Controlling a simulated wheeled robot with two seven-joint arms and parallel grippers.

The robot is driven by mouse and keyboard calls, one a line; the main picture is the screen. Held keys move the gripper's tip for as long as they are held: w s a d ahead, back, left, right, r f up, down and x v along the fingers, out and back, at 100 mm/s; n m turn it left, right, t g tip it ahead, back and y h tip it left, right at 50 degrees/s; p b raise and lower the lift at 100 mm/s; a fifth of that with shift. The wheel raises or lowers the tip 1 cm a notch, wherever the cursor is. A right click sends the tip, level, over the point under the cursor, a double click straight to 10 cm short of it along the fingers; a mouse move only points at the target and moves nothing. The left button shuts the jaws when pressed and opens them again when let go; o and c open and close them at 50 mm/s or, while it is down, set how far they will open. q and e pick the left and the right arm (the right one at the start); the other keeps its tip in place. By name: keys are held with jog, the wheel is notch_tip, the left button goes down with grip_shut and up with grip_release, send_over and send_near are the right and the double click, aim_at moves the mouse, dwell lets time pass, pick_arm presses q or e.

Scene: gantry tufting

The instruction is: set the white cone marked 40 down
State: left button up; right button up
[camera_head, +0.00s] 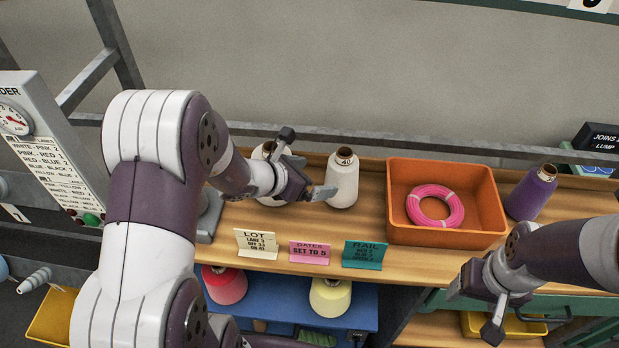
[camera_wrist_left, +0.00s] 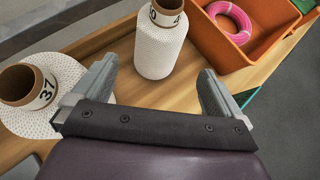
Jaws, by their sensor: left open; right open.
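The white cone marked 40 (camera_head: 343,184) stands upright on the wooden shelf, left of the orange bin. It also shows in the left wrist view (camera_wrist_left: 160,50), ahead of the fingers. My left gripper (camera_head: 312,188) is open and empty close to this cone; in the left wrist view its fingers (camera_wrist_left: 156,82) are spread wide, with the cone beyond the gap. A second white cone, marked 37 (camera_wrist_left: 62,76), stands beside the left finger; in the head view it is partly hidden behind my gripper. My right gripper (camera_head: 470,304) is open and empty at the lower right.
The orange bin (camera_head: 450,236) holds a pink coil (camera_head: 435,190). A purple cone (camera_head: 532,192) stands right of it. LOT (camera_head: 257,244), DATES (camera_head: 310,252) and RAIL (camera_head: 363,255) cards line the shelf's front edge. Red (camera_head: 225,285) and yellow (camera_head: 330,297) cones sit below.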

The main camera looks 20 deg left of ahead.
pick_arm(q)
jog(key=s+d+m+g, duration=0.4)
jog(key=s+m+g, duration=0.2)
jog(key=s+m, duration=0.6)
jog(key=s+a+m+g+y, duration=0.1)
jog(key=s+a+m+y, duration=0.4)
jog(key=m, duration=1.2)
jog(key=shift+s+a+r+m+g+y, duration=0.15)
jog(key=shift+a+m+g+y, duration=0.25)
jog(key=shift+y, duration=0.1)
